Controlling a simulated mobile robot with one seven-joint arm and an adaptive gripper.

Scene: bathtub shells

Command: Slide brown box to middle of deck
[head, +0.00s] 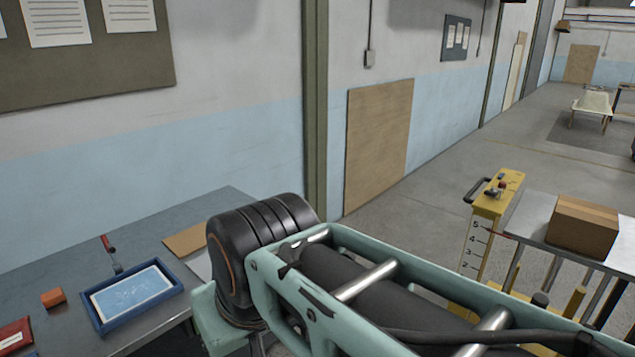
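The brown box (582,226) sits upright on a grey metal deck (533,220) at the right side of the head view. It rests toward the right of the visible part of the deck, and the deck runs out of the frame at the right edge. My arm crosses the lower middle of the view, in front of the workbench and the floor. My gripper is not in view, so its state and its distance from the box do not show.
A yellow post (488,219) with number marks and a black handle stands at the deck's left end. A workbench (190,226) at the left carries a blue tray (134,294), an orange block (53,298) and a red-handled tool (110,253). Open floor (420,200) lies between them.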

